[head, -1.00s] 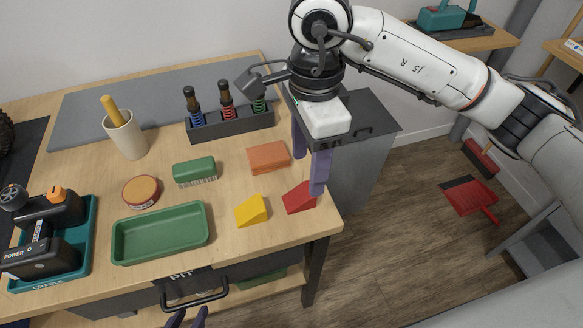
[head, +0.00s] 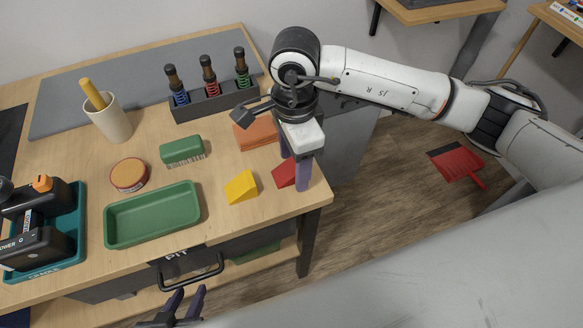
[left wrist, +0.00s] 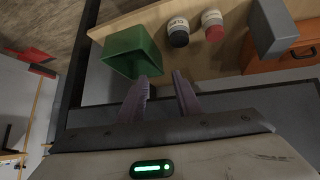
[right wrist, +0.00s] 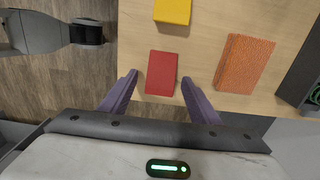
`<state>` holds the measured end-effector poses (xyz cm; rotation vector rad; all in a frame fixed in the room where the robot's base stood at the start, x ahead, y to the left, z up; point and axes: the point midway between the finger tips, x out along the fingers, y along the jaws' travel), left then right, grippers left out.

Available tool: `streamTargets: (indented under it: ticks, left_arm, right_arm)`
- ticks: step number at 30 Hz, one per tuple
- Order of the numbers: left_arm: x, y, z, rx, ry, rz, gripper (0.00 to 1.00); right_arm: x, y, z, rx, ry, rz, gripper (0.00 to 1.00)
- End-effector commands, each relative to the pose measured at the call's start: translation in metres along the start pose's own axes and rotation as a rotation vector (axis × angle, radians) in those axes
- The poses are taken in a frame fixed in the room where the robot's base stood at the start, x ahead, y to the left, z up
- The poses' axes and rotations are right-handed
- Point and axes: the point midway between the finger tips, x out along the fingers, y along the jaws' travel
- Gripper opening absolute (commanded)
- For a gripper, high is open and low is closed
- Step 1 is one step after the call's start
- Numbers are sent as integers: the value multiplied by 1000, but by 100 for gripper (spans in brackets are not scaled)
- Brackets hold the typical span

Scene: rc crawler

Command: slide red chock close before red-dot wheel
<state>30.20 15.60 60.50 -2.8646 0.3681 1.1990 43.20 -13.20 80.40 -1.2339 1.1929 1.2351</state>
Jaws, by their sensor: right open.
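The red chock (head: 284,174) lies near the right end of the wooden table, partly hidden by my right gripper in the head view. My right gripper (head: 294,170) is open, low over the table, with a finger on each side of the chock. In the right wrist view the red chock (right wrist: 161,73) lies between the spread fingertips, with small gaps on both sides. My left gripper (head: 188,293) is open and empty in front of the table's front edge; its parted fingers show in the left wrist view (left wrist: 160,77). The red-dot wheel is not in view.
A yellow chock (head: 241,187) lies left of the red one. An orange block (head: 256,135) lies behind it. A green tray (head: 152,214), green brush (head: 182,151), round tin (head: 129,175), cup (head: 110,120) and shock rack (head: 214,101) occupy the table. A dark mat (head: 9,142) is at far left.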

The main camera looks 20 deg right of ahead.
Motion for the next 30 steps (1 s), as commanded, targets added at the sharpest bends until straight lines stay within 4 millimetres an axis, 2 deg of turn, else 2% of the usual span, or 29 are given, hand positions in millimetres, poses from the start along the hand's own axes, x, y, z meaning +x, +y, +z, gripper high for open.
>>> streamTargets:
  ticks: [5,13,22,26,30]
  left_arm:
    - [1,-1,-3,1,5,-1,31]
    - [1,-1,-2,1,5,-2,31]
    - [0,-1,1,0,-1,-2,31]
    - [0,-1,1,0,0,-1,31]
    - [0,-1,0,0,2,-1,31]
  right_arm:
    - [0,0,0,0,0,0,55]
    - [0,0,0,0,0,0,10]
    - [-7,-1,0,0,-1,-4,9]
    - [-28,-2,0,-1,-1,-7,9]
    - [-58,-2,0,-1,0,-7,9]
